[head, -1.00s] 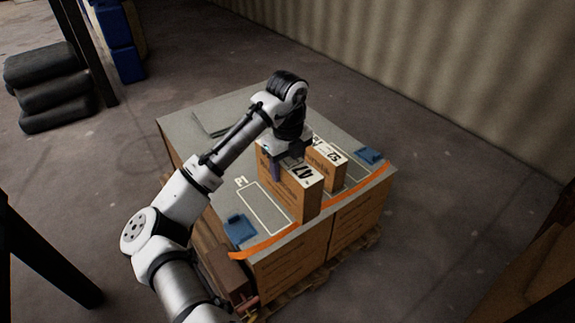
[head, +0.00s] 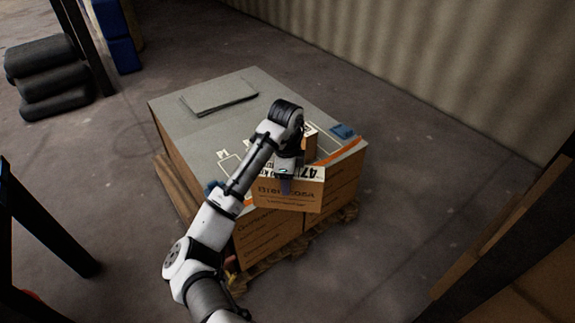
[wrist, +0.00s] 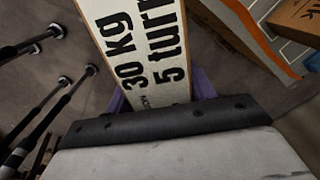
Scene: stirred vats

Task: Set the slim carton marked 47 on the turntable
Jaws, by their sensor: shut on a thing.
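The slim carton marked 47 (head: 285,194) is brown with a white top label. My gripper (head: 287,186) is shut on it and holds it near the front edge of the stack of boxes on the pallet. In the wrist view the carton's label (wrist: 145,50) reads "30 kg" and "5 turn", with purple fingers at its sides. I cannot tell its clearance from the boxes below. I cannot make out a turntable in any view.
Another carton (head: 310,145) stands behind on the grey top (head: 185,130), which has white outlines, a blue piece (head: 342,131) and a flat grey sheet (head: 218,96). The pallet (head: 330,222) sits on open floor. A dark post (head: 500,235) stands at right, black rolls (head: 50,75) at far left.

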